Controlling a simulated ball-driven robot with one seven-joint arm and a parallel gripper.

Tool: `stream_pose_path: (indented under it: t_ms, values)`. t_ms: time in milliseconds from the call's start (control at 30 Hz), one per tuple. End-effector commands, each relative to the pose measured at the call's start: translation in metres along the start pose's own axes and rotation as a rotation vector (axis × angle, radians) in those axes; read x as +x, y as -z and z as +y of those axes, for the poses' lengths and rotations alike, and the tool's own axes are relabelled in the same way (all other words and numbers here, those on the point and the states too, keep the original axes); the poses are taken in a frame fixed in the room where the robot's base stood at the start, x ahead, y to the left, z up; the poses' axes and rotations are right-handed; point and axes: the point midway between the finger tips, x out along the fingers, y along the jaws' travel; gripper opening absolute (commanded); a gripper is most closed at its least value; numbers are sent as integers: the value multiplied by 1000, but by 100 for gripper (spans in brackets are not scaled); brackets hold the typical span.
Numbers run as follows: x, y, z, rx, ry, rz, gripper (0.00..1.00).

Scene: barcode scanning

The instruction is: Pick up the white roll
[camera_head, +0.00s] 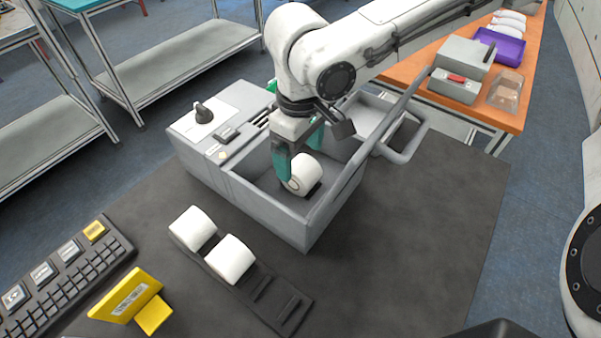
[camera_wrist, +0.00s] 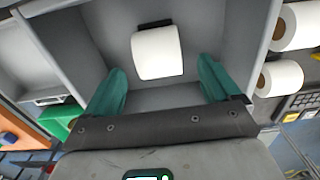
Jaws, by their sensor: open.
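A white roll (camera_head: 302,175) sits inside the open compartment of the grey machine (camera_head: 328,204). It also shows in the wrist view (camera_wrist: 157,53), beyond and between the fingers. My gripper (camera_head: 297,150) reaches down into this compartment, with its green fingers close to the roll. In the wrist view the fingers of my gripper (camera_wrist: 160,88) are spread apart with nothing between their tips. Two more white rolls, one (camera_head: 193,228) farther back and one (camera_head: 230,259) nearer, rest on a dark rack outside the machine.
Compartment walls stand close around my gripper. The machine's raised lid (camera_head: 377,128) is at its right. A keyboard (camera_head: 60,277) and a yellow scanner-like item (camera_head: 128,296) lie at lower left. The dark tabletop (camera_head: 420,230) is clear on the right.

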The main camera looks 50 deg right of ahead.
Motion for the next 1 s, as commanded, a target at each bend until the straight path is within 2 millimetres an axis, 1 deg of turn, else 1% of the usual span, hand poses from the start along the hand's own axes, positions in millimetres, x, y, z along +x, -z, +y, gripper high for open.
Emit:
stream_pose_path:
  t_ms: [67, 300, 367, 500, 667, 1000]
  values:
    - [7, 1, 0, 0, 1, -1, 89]
    - [41, 5, 1, -1, 1, -1, 89]
    - [47, 5, 1, -1, 2, -1, 89]
    - [51, 6, 2, -1, 1, 2, 89]
    - [51, 5, 2, 0, 1, 2, 89]
    - [51, 5, 2, 0, 1, 1, 58]
